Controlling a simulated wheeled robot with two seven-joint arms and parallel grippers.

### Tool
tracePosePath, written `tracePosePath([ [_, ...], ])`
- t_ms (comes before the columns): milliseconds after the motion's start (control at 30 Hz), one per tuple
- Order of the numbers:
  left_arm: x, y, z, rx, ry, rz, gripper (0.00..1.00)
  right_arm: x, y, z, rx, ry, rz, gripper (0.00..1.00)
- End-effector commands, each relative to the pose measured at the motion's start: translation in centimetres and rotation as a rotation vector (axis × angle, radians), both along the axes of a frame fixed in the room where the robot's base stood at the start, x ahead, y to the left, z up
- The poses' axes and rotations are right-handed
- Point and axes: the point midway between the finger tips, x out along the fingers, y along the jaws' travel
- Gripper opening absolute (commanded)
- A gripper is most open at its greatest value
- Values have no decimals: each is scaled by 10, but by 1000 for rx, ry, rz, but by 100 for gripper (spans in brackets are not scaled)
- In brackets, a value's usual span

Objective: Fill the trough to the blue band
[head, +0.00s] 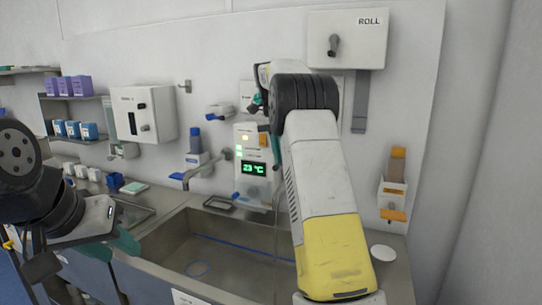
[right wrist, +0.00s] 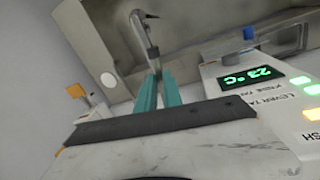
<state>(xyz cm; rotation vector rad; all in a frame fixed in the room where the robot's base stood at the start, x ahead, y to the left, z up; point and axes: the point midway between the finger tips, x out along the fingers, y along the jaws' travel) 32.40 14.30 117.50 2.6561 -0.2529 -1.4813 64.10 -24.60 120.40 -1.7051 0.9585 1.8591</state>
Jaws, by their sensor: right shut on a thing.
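The steel trough (head: 170,242) is in the lower middle of the head view, with a thin blue band (head: 240,247) along its inner wall. I cannot make out a water level. The panel (head: 252,168) behind it shows a green 23 °C; it also shows in the right wrist view (right wrist: 246,80). My right gripper (right wrist: 157,86) is beside this panel, its teal fingers shut on a grey metal lever-like piece (right wrist: 143,33). My arm partly hides this in the head view.
A white disc (head: 383,252) lies on the right counter, below an orange dispenser (head: 394,190). A roll box (head: 346,40) hangs above. Blue and purple boxes fill the left shelves.

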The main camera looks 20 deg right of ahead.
Motion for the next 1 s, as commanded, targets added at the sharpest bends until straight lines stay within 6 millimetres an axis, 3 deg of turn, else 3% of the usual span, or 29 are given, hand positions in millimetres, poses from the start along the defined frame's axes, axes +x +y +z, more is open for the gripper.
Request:
tracePosePath([
  [400, 0, 0, 0, 0, 0, 0, 36, 15, 7, 1, -2, -3, -240, 0],
  [1000, 0, 0, 0, 0, 0, 0, 36, 19, 8, 1, -3, -3, -294, 0],
])
